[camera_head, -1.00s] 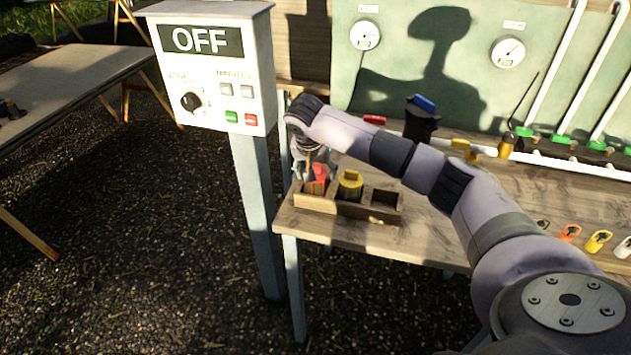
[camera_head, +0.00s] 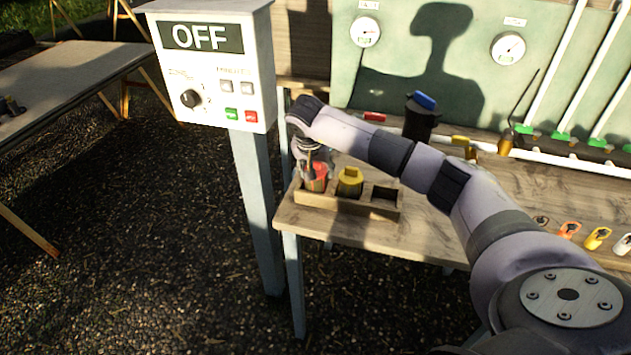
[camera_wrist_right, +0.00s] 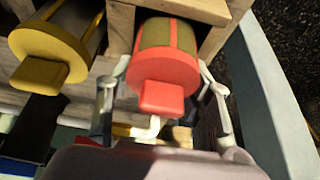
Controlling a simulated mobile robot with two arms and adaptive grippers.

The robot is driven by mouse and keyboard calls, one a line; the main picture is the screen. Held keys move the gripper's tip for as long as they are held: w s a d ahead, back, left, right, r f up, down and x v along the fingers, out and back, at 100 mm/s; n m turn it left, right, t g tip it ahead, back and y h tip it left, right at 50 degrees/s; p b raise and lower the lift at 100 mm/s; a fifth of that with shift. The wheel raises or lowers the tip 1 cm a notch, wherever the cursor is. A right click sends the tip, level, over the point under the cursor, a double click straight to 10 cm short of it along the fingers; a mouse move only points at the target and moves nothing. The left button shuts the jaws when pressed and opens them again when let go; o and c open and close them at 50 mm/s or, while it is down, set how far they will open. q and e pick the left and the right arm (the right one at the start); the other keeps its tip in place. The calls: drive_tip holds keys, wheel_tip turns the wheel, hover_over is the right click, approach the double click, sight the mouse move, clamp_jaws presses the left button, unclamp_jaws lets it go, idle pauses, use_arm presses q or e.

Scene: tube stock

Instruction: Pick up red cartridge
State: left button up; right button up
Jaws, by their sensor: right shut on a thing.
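The red cartridge (camera_head: 317,180) stands in the left compartment of a small wooden rack (camera_head: 345,207) at the table's left end. It also shows in the right wrist view (camera_wrist_right: 166,72), with its round red cap and square knob towards the camera and its body in the compartment. My right gripper (camera_head: 314,172) is over it, with one finger on each side of the cap. In the right wrist view, my right gripper (camera_wrist_right: 162,90) is shut on the red cartridge. My left gripper is not in view.
A yellow cartridge (camera_head: 349,182) sits in the middle compartment; the right compartment is empty. A control box reading OFF (camera_head: 212,65) stands on a post close left of my right gripper. A dark container with a blue top (camera_head: 420,118) stands behind my arm.

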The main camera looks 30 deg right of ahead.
drive_tip(key=shift+r, duration=0.1)
drive_tip(key=shift+r, duration=0.6)
wheel_tip(320, 180, up, 19)
drive_tip(key=b, duration=0.2)
drive_tip(key=shift+f, duration=0.15)
drive_tip(key=shift+r+p, duration=2.5)
drive_tip(key=shift+p, duration=0.1)
